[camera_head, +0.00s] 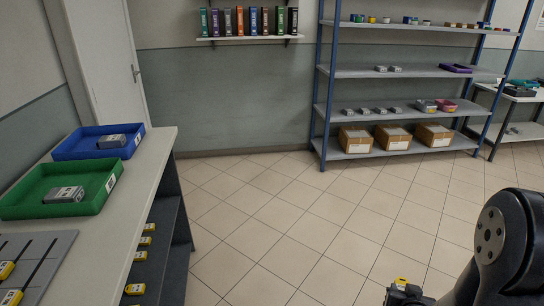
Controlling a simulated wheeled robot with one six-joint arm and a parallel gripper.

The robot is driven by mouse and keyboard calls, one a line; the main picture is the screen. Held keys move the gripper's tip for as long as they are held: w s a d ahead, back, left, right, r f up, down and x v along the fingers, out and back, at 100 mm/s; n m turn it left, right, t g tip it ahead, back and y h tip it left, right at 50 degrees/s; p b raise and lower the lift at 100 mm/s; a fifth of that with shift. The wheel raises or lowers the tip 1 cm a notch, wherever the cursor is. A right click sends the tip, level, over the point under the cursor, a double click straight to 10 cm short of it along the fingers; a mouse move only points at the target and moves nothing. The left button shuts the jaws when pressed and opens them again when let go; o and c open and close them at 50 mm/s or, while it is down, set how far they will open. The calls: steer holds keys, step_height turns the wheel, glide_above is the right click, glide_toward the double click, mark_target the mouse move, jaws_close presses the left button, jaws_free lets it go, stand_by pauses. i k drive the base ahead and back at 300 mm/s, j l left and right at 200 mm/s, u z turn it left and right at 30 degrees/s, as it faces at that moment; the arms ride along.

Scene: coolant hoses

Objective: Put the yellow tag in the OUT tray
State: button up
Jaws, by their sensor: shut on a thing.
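My gripper (404,293) is at the bottom edge, right of centre, above the tiled floor. It is shut on the yellow tag (401,282), of which only a small part shows. A green tray (92,204) and a blue tray (73,155) stand on the counter at the left, well away from my gripper. Each holds a grey device and has a white label on its right end. The labels are too small to read, so I cannot tell which is the OUT tray.
The counter (112,238) has a grey slotted board (45,250) with yellow-and-black items in front. More yellow items (140,256) sit on its lower shelf. A blue-framed rack (420,72) with boxes stands at the back right. The tiled floor (285,225) between is clear.

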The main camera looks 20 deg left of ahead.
mark_target(83, 181)
steer(key=u, duration=1.6)
steer(key=i+l+u, duration=0.1)
steer(key=i, duration=0.3)
steer(key=i+l+u, duration=0.1)
steer(key=i+l, duration=0.55)
steer(key=i, duration=0.2)
steer(key=i+l, duration=0.3)
steer(key=i, duration=0.25)
steer(key=i+l, duration=0.35)
steer(key=i, duration=0.15)
steer(key=j+u, duration=0.05)
